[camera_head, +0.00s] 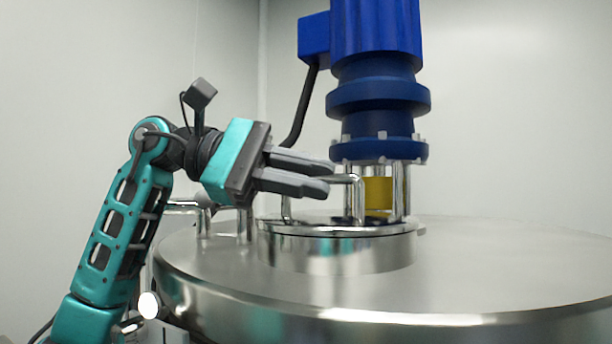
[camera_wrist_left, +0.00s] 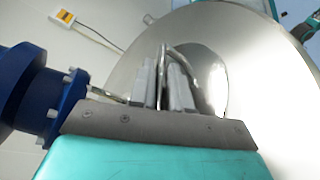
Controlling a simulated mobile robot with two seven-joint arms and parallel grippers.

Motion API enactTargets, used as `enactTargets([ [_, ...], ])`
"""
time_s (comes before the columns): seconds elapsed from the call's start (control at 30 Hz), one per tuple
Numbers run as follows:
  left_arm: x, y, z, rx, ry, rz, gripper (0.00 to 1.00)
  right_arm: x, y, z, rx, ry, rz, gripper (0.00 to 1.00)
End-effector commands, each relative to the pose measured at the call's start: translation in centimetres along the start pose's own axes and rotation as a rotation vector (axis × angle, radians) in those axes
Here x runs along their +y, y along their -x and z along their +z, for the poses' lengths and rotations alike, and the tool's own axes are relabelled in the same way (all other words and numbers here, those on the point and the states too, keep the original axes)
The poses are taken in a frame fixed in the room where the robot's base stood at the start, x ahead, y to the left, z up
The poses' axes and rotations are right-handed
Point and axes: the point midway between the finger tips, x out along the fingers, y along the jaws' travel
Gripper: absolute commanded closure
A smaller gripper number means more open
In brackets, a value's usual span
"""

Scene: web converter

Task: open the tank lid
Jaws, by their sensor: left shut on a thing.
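The tank (camera_head: 480,265) is a wide, shiny steel drum top. A low round steel port rises from it, with the flat lid (camera_head: 385,230) lying level on top. A bent steel bar handle (camera_head: 358,200) stands up from the lid. My left gripper (camera_head: 325,178) comes in from the left and is shut on the handle, its two grey fingers either side of the bar. In the left wrist view the handle (camera_wrist_left: 163,60) shows between the fingers (camera_wrist_left: 165,85), which hide part of it.
A blue motor (camera_head: 378,95) stands on steel posts just behind the lid, close to my fingers; it also shows at the left wrist view's left edge (camera_wrist_left: 30,100). A black cable runs down beside it. More bent steel bars (camera_head: 200,215) stand left of the lid. The tank top is clear at right.

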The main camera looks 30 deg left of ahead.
Motion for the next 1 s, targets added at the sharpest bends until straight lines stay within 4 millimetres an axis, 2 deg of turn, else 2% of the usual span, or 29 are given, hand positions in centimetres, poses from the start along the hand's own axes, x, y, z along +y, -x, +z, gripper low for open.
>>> enactTargets([
  [0.47, 0.6, 0.1, 0.2, 0.001, 0.017, -0.006, 1.0, 0.0, 0.5, -0.9, 0.008, -0.002, 0.002, 0.61],
  [0.67, 2.3, 0.4, 0.7, 0.0, 0.088, -0.033, 1.0, 0.7, 1.8, -2.6, 0.02, 0.009, 0.019, 0.61],
  [0.77, 3.5, 0.5, 0.9, 0.001, 0.143, -0.056, 1.0, 1.3, 2.7, -2.8, 0.004, 0.009, 0.033, 0.61],
  [1.0, 6.2, 0.5, 0.9, 0.0, 0.299, -0.118, 1.0, 1.2, 4.7, -5.3, -0.001, 0.007, 0.031, 0.61],
])
